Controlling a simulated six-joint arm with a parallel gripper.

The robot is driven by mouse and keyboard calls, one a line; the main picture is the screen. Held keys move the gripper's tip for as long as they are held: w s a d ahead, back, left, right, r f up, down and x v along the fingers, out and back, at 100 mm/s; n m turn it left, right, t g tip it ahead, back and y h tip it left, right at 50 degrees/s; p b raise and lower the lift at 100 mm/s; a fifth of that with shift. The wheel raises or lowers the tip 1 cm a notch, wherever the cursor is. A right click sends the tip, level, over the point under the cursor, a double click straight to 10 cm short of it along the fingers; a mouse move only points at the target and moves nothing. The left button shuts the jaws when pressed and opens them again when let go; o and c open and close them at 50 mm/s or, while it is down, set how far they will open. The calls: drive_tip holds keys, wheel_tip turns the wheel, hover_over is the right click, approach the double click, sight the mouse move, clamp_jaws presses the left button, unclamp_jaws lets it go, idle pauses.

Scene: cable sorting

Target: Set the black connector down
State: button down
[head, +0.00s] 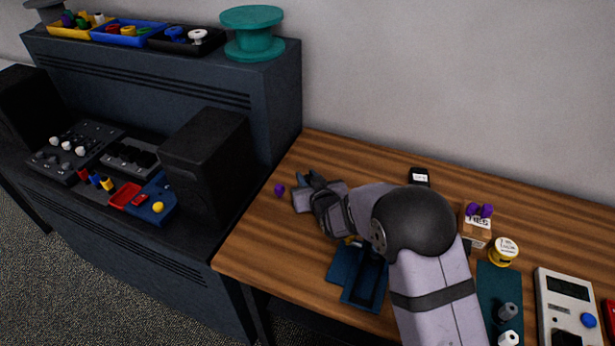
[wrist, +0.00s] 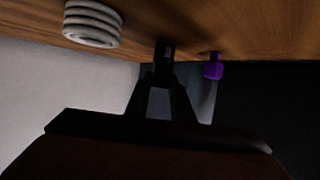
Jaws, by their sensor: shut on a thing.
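My gripper (head: 308,180) reaches out low over the left part of the wooden table, beside a small purple connector (head: 279,190). In the wrist view my gripper (wrist: 162,66) is shut on a small dark piece, the black connector (wrist: 168,52), at its fingertips. The connector is hard to tell from the dark fingers, and in the head view I cannot make it out. The purple connector also shows in the wrist view (wrist: 213,68), just right of the fingertips and apart from them. Whether the black connector touches the table I cannot tell.
A blue open tray (head: 365,283) lies under my arm. A white coil (wrist: 92,24) shows in the wrist view. A labelled black item (head: 419,177), a small box (head: 476,229) and a yellow tub (head: 503,251) stand to the right. The table's left edge is close to my gripper.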

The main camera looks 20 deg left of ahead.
drive_tip(key=shift+f, duration=0.1)
drive_tip(key=shift+f, duration=0.15)
drive_tip(key=c, duration=1.5)
unclamp_jaws()
drive_tip(key=shift+c, duration=0.2)
drive_tip(key=shift+r, duration=0.25)
drive_tip(key=shift+s+d+r, duration=0.15)
drive_tip(key=shift+s+d, duration=0.25)
drive_tip(key=shift+s, duration=0.1)
drive_tip(key=b+v, duration=0.2)
drive_tip(key=v, duration=0.8)
drive_tip(key=shift+s+d+r, duration=0.2)
drive_tip(key=shift+s, duration=0.05)
